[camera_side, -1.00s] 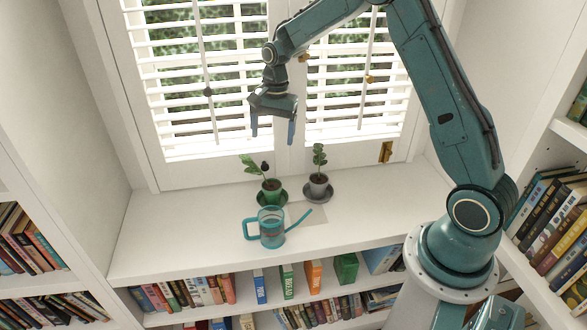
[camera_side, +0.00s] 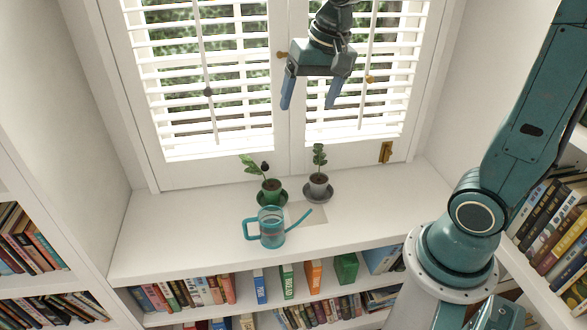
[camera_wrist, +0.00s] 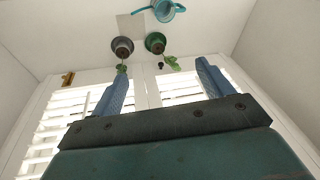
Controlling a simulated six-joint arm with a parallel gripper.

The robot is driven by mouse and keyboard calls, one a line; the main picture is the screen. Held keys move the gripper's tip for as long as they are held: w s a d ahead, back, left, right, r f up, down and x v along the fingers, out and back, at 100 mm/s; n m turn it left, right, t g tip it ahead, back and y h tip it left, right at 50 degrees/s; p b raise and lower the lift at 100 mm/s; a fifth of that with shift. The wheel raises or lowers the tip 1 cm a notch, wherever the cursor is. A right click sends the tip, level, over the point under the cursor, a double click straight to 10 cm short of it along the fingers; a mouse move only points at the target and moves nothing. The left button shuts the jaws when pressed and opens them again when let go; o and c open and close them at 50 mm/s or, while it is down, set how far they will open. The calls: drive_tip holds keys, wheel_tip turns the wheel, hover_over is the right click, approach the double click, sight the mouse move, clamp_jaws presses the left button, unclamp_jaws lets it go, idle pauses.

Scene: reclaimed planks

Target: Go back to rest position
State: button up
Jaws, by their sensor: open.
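My gripper (camera_side: 309,104) is open and empty, with its blue fingers apart. It hangs high in front of the window, above the white sill, clear of everything on it. In the wrist view my gripper (camera_wrist: 162,90) also shows its two fingers spread with nothing between them. Below it on the sill are a teal watering can (camera_side: 271,232), a plant in a green pot (camera_side: 271,192) and a plant in a grey pot (camera_side: 318,186). Both pots stand upright on saucers. The wrist view shows the can (camera_wrist: 165,11), green pot (camera_wrist: 156,43) and grey pot (camera_wrist: 122,46).
The window with white blinds (camera_side: 205,110) stands behind the sill (camera_side: 160,230). Bookshelves with books (camera_side: 190,293) lie below the sill, and more books (camera_side: 553,220) stand at the right. The sill is bare left and right of the pots.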

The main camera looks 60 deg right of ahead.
drive_tip(key=s+a+n+t, duration=0.1)
drive_tip(key=s+n, duration=0.2)
drive_tip(key=s, duration=0.4)
drive_tip(key=s+a+r+n+t, duration=0.1)
drive_tip(key=s+n, duration=0.2)
drive_tip(key=s, duration=0.4)
drive_tip(key=shift+s+a, duration=0.3)
drive_tip(key=shift+s, duration=0.1)
drive_tip(key=shift+s+f+n, duration=0.1)
drive_tip(key=shift+s+n, duration=0.2)
drive_tip(key=shift+s, duration=0.2)
drive_tip(key=shift+w, duration=0.15)
